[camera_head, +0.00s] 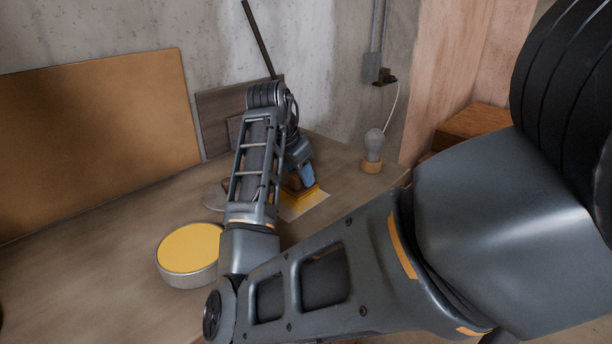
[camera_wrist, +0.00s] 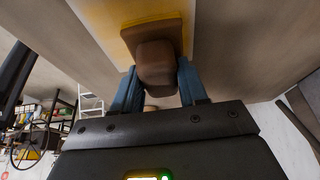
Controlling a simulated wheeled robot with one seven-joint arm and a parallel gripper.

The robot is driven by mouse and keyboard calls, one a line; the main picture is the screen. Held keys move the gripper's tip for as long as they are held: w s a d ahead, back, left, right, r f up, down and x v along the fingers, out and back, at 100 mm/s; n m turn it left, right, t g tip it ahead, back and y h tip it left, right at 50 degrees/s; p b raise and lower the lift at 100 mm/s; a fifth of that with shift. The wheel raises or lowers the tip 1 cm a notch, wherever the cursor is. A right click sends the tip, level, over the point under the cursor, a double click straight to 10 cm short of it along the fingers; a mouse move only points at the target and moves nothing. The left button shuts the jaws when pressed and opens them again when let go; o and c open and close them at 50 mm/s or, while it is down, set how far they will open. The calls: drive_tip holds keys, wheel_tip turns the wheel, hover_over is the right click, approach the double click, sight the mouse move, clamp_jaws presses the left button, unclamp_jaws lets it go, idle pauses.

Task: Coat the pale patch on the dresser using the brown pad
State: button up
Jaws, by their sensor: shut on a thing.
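The brown pad (camera_wrist: 155,62) is a block with a handle, and my gripper (camera_wrist: 157,88) is shut on that handle with its blue fingers. In the head view my gripper (camera_head: 302,173) is partly hidden by my arm, and little of the pad shows. The pad is at the patch and looks pressed to it or very near. The pale patch (camera_head: 303,209) on the dresser top (camera_head: 110,235) is yellow around the pad and pale along its near strip. The wrist view shows yellow on the patch (camera_wrist: 118,12) beside the pad.
A round tin of yellow paint (camera_head: 188,249) stands left of my arm. A grey bulb on a wooden base (camera_head: 372,152) stands right of the patch. Boards (camera_head: 95,135) lean on the back wall. The dresser's front left is clear.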

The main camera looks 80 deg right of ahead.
drive_tip(key=shift+w+d+f, duration=0.1)
drive_tip(key=shift+w+d, duration=0.45)
drive_tip(key=shift+w, duration=0.4)
drive_tip(key=shift+w+d+f, duration=0.1)
drive_tip(key=shift+w+d, duration=0.45)
drive_tip(key=shift+w, duration=0.35)
drive_tip(key=shift+r, duration=0.15)
drive_tip(key=shift+r, duration=2.95)
drive_tip(key=shift+r, duration=1.5)
